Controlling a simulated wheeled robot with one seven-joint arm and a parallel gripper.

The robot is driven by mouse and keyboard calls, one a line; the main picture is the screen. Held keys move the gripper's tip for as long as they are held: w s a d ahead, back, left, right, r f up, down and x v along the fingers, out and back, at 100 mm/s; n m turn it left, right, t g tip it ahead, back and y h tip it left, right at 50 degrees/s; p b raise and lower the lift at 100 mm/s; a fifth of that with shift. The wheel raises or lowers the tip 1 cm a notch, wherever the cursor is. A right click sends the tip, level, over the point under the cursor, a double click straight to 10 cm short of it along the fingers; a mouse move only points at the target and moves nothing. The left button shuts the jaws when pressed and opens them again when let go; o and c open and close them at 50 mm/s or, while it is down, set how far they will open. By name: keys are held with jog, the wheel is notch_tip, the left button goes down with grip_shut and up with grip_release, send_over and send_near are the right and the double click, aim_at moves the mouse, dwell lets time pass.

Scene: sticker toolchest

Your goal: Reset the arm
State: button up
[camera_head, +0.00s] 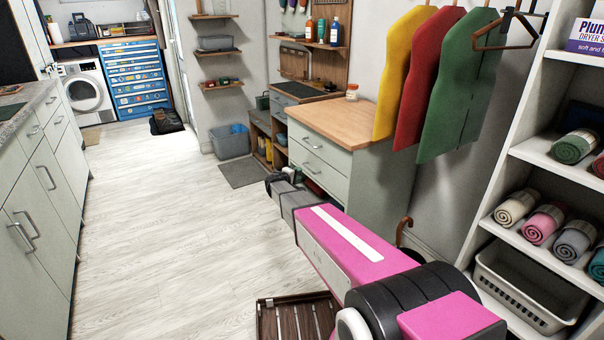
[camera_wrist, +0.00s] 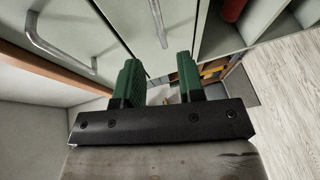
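My pink and black arm (camera_head: 345,255) reaches from the lower right of the head view toward the middle, in front of the light drawer cabinet. Its far end is grey and dark and lies beside the cabinet's front. My gripper (camera_wrist: 159,82) shows in the wrist view with two green fingers standing apart and nothing held between them. It is open, close to pale drawer fronts (camera_wrist: 125,25) with metal handles. The fingers are too hidden to make out in the head view.
The wood-topped cabinet (camera_head: 340,122) stands right beside my arm, with yellow, red and green garments (camera_head: 465,80) hanging above. White shelves (camera_head: 560,160) with rolled towels are at right. A slatted wooden item (camera_head: 290,318) lies below. The pale floor (camera_head: 160,220) at left is clear.

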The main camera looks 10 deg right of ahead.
jog(key=shift+s+a, duration=0.15)
jog(key=shift+s, duration=0.05)
jog(key=s+d+f+m+g+y, duration=0.1)
jog(key=s+d+m+g+y, duration=0.2)
jog(key=s, duration=0.8)
jog(key=s+d+f+m+g, duration=0.15)
jog(key=s+d+g, duration=0.35)
jog(key=s, duration=0.6)
jog(key=s+a+r+m+g+y, duration=0.1)
jog(key=s+y, duration=0.3)
jog(key=s, duration=0.5)
jog(key=s+a+r+m+g+y, duration=0.1)
jog(key=s+a+m+g+y, duration=0.1)
jog(key=s, duration=0.8)
jog(key=shift+s+a+m+y, duration=0.2)
jog(key=shift+a+m+y, duration=0.15)
jog(key=shift+a+y, duration=0.7)
jog(key=shift+d+r, duration=0.1)
jog(key=shift+d, duration=0.1)
